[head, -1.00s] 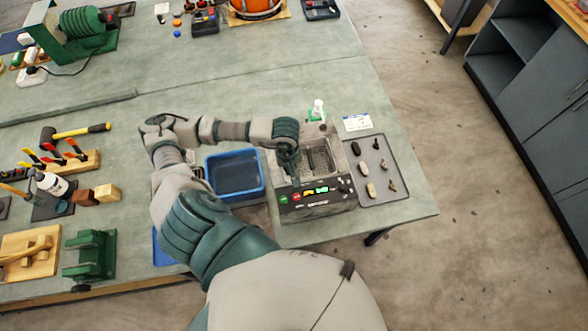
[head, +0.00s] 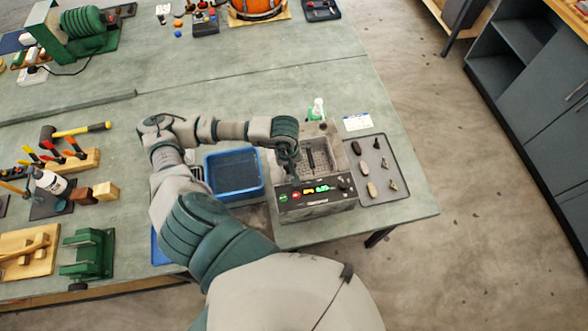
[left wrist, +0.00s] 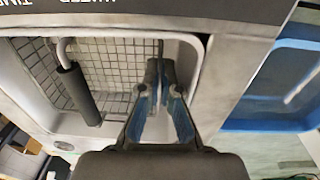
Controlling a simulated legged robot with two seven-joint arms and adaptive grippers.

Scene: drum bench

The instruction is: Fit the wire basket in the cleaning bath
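The wire basket (head: 322,164) is a grey mesh box inside the grey tub of the cleaning bath (head: 318,202). In the left wrist view the basket's mesh (left wrist: 112,62) lies within the tub walls, with a black-gripped handle (left wrist: 76,92) at its left. My left gripper (head: 293,168) reaches down at the bath's left side. In the left wrist view its fingertips (left wrist: 160,72) are close together at the basket's right edge and look shut on it; the exact contact is hidden. I cannot tell whether the basket is fully seated. My right gripper is not in view.
A blue bin (head: 234,190) stands left of the bath. A grey tray (head: 388,190) with several small parts lies right of it. A green-based bottle (head: 317,110) and a white card (head: 357,122) are behind. Bench space right of the tray is narrow.

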